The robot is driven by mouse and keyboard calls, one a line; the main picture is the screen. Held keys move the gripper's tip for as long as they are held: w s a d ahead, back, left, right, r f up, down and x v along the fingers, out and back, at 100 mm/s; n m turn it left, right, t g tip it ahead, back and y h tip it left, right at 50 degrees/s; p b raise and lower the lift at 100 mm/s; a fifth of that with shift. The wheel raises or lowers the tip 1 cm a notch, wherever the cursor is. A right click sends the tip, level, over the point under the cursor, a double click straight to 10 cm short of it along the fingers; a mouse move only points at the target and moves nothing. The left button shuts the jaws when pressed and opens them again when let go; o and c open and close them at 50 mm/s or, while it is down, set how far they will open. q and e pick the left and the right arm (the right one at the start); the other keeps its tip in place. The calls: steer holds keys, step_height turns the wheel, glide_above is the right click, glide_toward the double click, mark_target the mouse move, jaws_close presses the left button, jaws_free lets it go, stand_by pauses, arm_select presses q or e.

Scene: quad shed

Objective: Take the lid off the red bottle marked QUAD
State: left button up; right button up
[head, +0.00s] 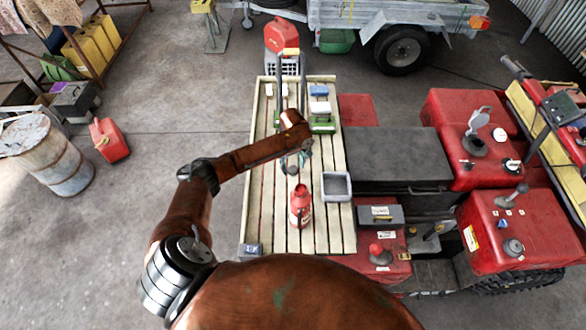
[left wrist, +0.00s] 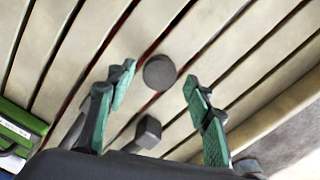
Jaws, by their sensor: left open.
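The red bottle (head: 300,207) stands upright on the slatted wooden bench, with a pale label whose writing is too small to read. Its narrow top looks red; I cannot tell whether a lid is on it. My left gripper (head: 297,163) is over the slats, beyond the bottle and apart from it. In the left wrist view my left gripper (left wrist: 158,84) is open, with teal pads spread apart. A dark round disc (left wrist: 159,73) shows between the fingertips over the slats; I cannot tell whether it is a lid. My right gripper is not in view.
On the bench (head: 267,205), a grey tray (head: 337,197) is right of the bottle and a green-and-white box (head: 322,122) is farther back. A dark block (left wrist: 148,132) shows near the disc. Red machinery (head: 510,228) is at right. The bench's left side is mostly clear.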

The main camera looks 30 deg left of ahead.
mark_target(293, 169)
arm_select(q)
step_height(293, 169, up, 10)
steer(key=shift+r, duration=0.25)
